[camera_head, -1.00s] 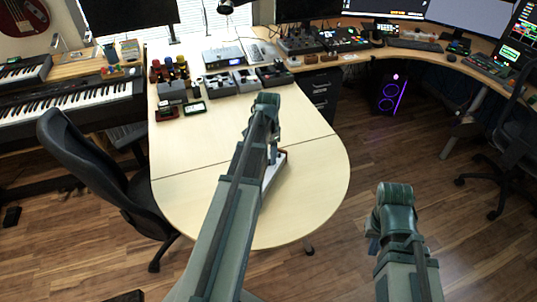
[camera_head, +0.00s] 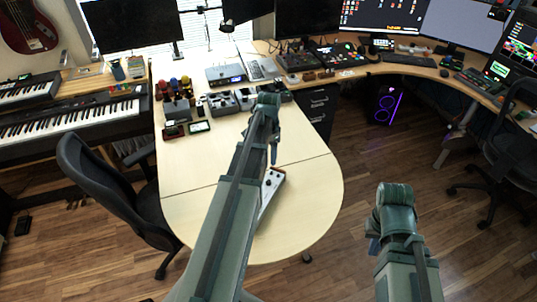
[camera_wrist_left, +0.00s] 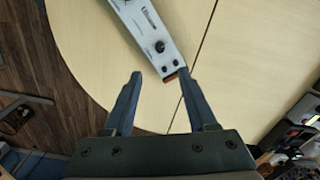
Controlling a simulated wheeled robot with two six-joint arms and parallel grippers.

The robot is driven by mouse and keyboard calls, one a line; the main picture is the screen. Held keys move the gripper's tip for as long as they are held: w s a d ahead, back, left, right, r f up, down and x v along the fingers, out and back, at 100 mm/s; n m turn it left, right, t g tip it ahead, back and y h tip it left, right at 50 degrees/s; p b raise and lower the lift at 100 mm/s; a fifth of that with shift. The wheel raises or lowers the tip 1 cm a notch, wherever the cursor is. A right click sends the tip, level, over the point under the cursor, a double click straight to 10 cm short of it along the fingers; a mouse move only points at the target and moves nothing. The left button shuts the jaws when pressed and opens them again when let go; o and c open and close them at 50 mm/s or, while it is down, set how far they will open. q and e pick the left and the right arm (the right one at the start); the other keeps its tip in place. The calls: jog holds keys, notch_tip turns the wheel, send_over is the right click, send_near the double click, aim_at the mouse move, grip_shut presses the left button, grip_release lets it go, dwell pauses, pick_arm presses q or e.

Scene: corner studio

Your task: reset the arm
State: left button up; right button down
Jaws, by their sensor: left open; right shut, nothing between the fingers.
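My left arm reaches over the rounded light-wood desk in the head view. Its gripper (camera_head: 273,155) points down above the desk. In the left wrist view its two fingers are apart, and the gripper (camera_wrist_left: 159,73) is open with nothing held. A white-grey device with dark knobs (camera_head: 271,186) lies on the desk by the left gripper, partly hidden by my arm. In the left wrist view the near end of this device (camera_wrist_left: 158,45) lies between and beyond the fingertips. My right arm is at lower right, over the floor; its gripper (camera_head: 373,240) is shut and empty, mostly hidden.
The light desk (camera_head: 310,195) has a clear rounded end. Several small boxes and devices (camera_head: 222,103) stand at its back. A black office chair (camera_head: 105,190) is at its left, beside a keyboard (camera_head: 70,120). Wood floor (camera_head: 330,265) lies open between desk and right arm.

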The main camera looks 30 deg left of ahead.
dwell(0.4)
pick_arm(q)
jog(key=s+d, duration=0.5)
jog(key=d, duration=0.5)
jog(key=s+d, duration=0.6)
jog(key=d, duration=0.4)
jog(key=s+d+y, duration=0.1)
jog(key=s+d, duration=0.4)
jog(key=d, duration=0.5)
jog(key=shift+s+d+n, duration=0.3)
jog(key=shift+d+n, duration=0.05)
jog(key=shift+n, duration=0.05)
